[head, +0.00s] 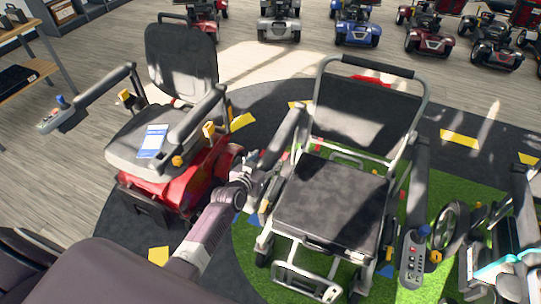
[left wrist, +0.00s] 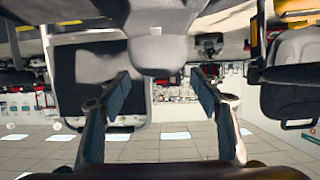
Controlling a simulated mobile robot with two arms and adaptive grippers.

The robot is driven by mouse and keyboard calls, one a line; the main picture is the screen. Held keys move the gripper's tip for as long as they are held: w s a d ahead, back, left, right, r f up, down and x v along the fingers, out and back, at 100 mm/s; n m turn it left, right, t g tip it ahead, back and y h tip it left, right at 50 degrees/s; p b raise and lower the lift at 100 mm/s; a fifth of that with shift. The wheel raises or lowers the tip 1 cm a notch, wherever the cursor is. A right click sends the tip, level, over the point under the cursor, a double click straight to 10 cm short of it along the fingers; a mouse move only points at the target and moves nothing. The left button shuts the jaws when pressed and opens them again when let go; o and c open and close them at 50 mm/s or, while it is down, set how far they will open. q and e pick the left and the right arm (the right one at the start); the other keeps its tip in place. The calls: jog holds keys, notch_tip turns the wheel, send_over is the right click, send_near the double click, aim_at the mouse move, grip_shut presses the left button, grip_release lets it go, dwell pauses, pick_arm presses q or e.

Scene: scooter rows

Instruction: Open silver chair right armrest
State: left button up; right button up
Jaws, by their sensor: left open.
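The silver chair (head: 330,205) has a silver tube frame, a black seat and a black back, and faces me. One long grey armrest (head: 287,137) is on its picture-left side. The other armrest (head: 419,180), with a joystick box (head: 412,258), is on its picture-right side; both slope down toward the front. My left gripper (head: 256,176) is at the front end of the picture-left armrest. In the left wrist view the open fingers (left wrist: 162,82) stand either side of a grey rounded part (left wrist: 160,52), seemingly that armrest; contact cannot be told.
A red-based chair (head: 180,90) with grey seat and armrests stands close on the left. A scooter with a black wheel (head: 450,228) is at the right. Several scooters line the back. A wooden shelf (head: 25,75) is at far left. Grey floor is clear behind the chairs.

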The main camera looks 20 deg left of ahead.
aim_at(268, 158)
pick_arm(q)
jog(key=x, duration=0.2)
jog(key=shift+w+f, duration=0.25)
jog(key=shift+w, duration=0.05)
jog(key=shift+w+f+b, duration=0.15)
jog(key=shift+w+b, duration=0.15)
jog(key=shift+w, duration=0.35)
pick_arm(e)
jog(key=shift+w+f, duration=0.5)
jog(key=shift+w, duration=0.3)
